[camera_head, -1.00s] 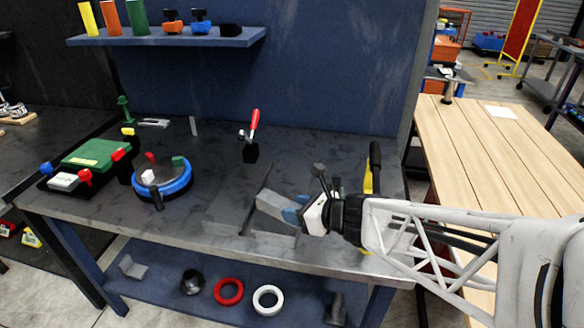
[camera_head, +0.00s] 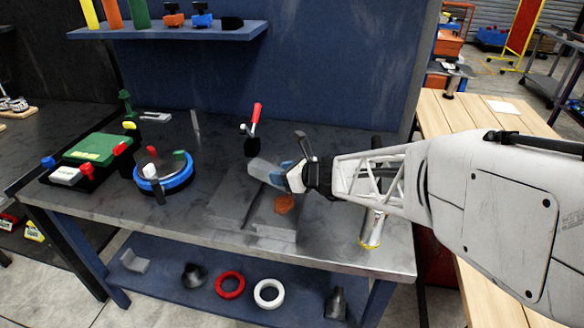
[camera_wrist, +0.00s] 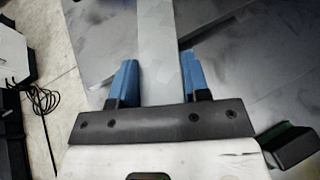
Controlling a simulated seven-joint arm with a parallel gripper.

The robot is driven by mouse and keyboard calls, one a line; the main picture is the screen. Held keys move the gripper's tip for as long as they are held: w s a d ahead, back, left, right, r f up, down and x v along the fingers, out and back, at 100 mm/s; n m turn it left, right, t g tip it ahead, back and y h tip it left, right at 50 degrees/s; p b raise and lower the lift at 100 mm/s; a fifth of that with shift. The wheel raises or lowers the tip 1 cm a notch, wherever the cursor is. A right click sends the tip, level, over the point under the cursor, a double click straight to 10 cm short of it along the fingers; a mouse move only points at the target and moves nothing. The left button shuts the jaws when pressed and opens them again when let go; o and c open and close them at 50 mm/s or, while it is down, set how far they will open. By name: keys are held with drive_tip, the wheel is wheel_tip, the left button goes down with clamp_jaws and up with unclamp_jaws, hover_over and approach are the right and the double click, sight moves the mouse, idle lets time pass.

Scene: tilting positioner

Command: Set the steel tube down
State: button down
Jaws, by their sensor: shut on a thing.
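My gripper (camera_head: 281,177) has blue fingers and is shut on the steel tube (camera_head: 265,170), a grey bar-like piece. In the head view the tube points up and to the left from the fingers, over the grey plates on the bench. In the wrist view the tube (camera_wrist: 158,50) runs away from the palm between the two blue fingers (camera_wrist: 158,78). Whether the tube touches anything below cannot be told. Its end near the palm is hidden. Grey plates (camera_head: 232,203) lie on the bench below and left of my gripper.
A red-handled clamp (camera_head: 254,122) stands just behind the tube. A blue ring fixture (camera_head: 178,183) and a green box (camera_head: 93,149) stand to the left. An orange piece (camera_head: 285,203) lies below my gripper. A silver cylinder with yellow rim (camera_head: 372,230) is near the right front bench edge (camera_head: 330,262).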

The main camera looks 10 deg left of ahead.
drive_tip(key=shift+w+a, duration=0.1)
drive_tip(key=shift+w, duration=0.05)
drive_tip(key=shift+w+a, duration=0.1)
drive_tip(key=shift+w, duration=0.1)
drive_tip(key=shift+f, duration=1.7)
drive_tip(key=shift+f, duration=0.15)
drive_tip(key=c, duration=0.6)
unclamp_jaws()
drive_tip(key=shift+s+f, duration=0.1)
drive_tip(key=shift+r, duration=0.25)
drive_tip(key=v, duration=1.2)
